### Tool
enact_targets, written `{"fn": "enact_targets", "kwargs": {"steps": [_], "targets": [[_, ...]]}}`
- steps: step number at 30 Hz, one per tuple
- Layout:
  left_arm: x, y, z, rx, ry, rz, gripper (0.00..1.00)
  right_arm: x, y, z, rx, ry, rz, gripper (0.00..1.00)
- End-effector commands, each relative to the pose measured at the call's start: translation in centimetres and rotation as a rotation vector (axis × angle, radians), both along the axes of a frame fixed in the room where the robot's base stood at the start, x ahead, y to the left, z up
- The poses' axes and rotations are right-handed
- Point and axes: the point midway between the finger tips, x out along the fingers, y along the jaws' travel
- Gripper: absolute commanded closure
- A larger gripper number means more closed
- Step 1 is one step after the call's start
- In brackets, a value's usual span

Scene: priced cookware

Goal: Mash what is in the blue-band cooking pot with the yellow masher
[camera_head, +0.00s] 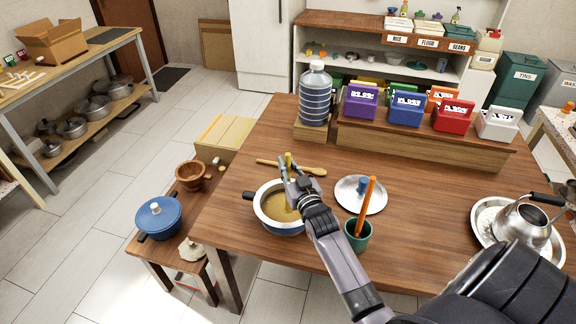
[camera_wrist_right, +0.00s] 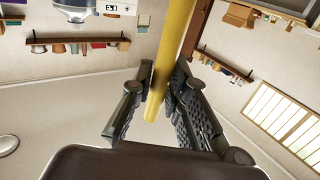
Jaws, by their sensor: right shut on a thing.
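The blue-band cooking pot (camera_head: 262,222) stands near the left front edge of the wooden table, with yellow-brown contents (camera_head: 272,208) inside. My right gripper (camera_head: 287,177) is above the pot, shut on the yellow masher (camera_head: 289,159). The masher's head is hidden. In the right wrist view the yellow handle (camera_wrist_right: 172,50) passes between the fingers (camera_wrist_right: 160,92). My left gripper is out of view.
A blue lidded pot (camera_head: 158,222) sits on a lower stand.

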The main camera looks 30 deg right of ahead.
Motion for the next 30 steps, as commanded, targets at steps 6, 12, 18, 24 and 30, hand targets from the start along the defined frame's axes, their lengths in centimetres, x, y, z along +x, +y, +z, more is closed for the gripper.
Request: {"fn": "enact_targets", "kwargs": {"steps": [6, 12, 18, 24, 30], "targets": [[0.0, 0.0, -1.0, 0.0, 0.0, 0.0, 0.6, 0.0, 0.0, -1.3, 0.0, -0.001, 0.0, 1.0], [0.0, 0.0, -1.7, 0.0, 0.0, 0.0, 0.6, 0.0, 0.0, -2.3, 0.0, -0.001, 0.0, 1.0], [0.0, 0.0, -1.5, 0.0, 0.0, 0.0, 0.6, 0.1, 0.0, -2.2, 0.0, -0.001, 0.0, 1.0], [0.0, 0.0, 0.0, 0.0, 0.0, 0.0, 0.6, 0.4, 0.4, -0.5, 0.001, -0.002, 0.0, 1.0], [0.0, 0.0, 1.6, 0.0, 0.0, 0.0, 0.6, 0.8, 0.8, 1.2, 0.0, -0.001, 0.0, 1.0]]}}
